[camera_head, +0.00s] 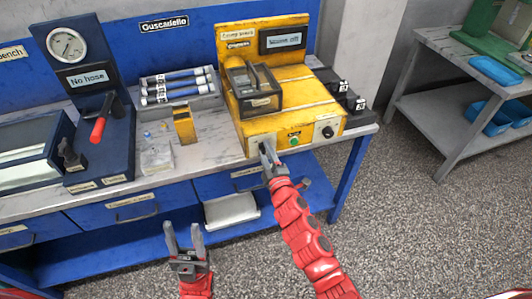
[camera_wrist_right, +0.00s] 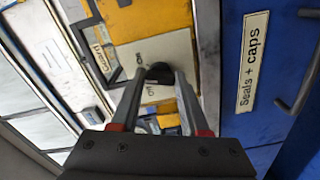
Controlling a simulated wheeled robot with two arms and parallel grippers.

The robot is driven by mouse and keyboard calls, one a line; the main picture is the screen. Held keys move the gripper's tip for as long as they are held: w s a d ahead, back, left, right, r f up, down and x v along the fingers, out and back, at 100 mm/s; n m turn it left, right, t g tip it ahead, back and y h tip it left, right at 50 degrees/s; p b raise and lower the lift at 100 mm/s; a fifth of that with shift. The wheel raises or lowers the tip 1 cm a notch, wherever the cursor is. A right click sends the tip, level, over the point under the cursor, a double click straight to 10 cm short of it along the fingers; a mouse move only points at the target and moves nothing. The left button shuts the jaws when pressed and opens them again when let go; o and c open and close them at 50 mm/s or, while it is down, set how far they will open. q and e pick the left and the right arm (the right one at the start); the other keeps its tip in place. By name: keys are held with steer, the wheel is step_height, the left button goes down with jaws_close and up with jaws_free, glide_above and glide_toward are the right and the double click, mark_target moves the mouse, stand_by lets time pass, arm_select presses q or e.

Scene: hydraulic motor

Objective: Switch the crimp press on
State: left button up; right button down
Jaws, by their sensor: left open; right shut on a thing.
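The yellow crimp press (camera_head: 290,90) stands on the bench, with a small display (camera_head: 283,39) on its back panel; I cannot read its text surely. My right gripper (camera_head: 267,150) is at the left end of the press's front panel and hides the switch there. In the right wrist view, my right gripper (camera_wrist_right: 160,76) has its fingers on both sides of a black knob (camera_wrist_right: 160,70), shut on it. A pale plate (camera_wrist_right: 150,50) around the knob carries "On" and "Off" marks. My left gripper (camera_head: 184,240) is open and empty, low in front of the bench.
The press front also has a green button (camera_head: 294,140) and a black dial (camera_head: 327,131). A gauge stand (camera_head: 90,80) with a red handle and a tray of tubes (camera_head: 180,88) stand left. A grey side table (camera_head: 450,90) is at the right, with open floor between.

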steer(key=m, duration=0.5)
steer(key=shift+f, duration=0.1)
stand_by(0.5)
steer(key=shift+c, duration=2)
jaws_free()
steer(key=b+v, duration=0.2)
steer(key=v, duration=1.5)
steer(key=shift+s, duration=0.2)
